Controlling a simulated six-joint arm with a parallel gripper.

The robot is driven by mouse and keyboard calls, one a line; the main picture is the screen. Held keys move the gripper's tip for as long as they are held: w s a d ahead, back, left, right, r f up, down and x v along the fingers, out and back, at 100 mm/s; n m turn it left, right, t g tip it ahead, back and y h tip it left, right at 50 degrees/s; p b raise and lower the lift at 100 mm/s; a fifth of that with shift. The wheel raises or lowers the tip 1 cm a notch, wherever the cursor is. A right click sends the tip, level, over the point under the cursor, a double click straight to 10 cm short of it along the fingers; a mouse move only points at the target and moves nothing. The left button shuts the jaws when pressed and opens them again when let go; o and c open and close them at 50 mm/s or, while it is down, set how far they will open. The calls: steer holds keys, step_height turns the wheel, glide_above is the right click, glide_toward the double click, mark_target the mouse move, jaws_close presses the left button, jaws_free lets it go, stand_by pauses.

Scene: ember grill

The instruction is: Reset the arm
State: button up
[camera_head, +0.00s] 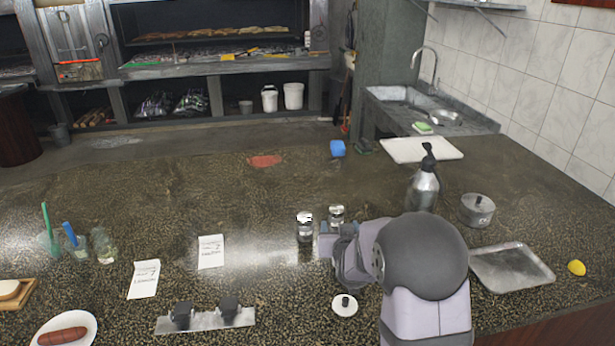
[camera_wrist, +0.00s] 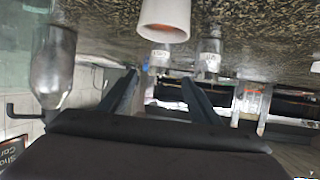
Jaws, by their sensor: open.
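My arm reaches in from the lower right of the head view, and my gripper (camera_head: 328,240) is by two small shakers. In the wrist view, which looks upside down, my gripper (camera_wrist: 159,80) has its two dark fingers spread apart with nothing between them. The left shaker (camera_head: 305,228) and right shaker (camera_head: 337,215) stand upright on the counter. They also show beyond the fingertips in the wrist view, both with labels. My arm hides part of the counter behind it.
A metal tray (camera_head: 511,268) and lemon (camera_head: 576,267) lie right. A hook strip (camera_head: 205,318), paper notes and a sausage plate (camera_head: 45,342) lie left. The counter's back middle is mostly clear.

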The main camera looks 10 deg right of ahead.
steer(key=shift+s+a+r, duration=0.15)
steer(key=shift+s+r, duration=0.1)
steer(key=s+a+r+g+p, duration=0.1)
steer(key=s+g+p, duration=0.3)
steer(key=s, duration=0.8)
steer(key=s+a+r+n+g+y+p, duration=0.1)
steer(key=s+r+g+p, duration=0.3)
steer(key=s, duration=0.8)
steer(key=s+a+r+g+y+p, duration=0.1)
steer(key=s+a+r+g+p, duration=0.2)
steer(key=s+g+p, duration=0.2)
steer(key=s+p, duration=0.3)
steer(key=s, duration=0.4)
steer(key=shift+s+a+n, duration=0.15)
steer(key=shift+s+n, duration=0.05)
steer(key=shift+n, duration=0.2)
steer(key=shift+f, duration=0.1)
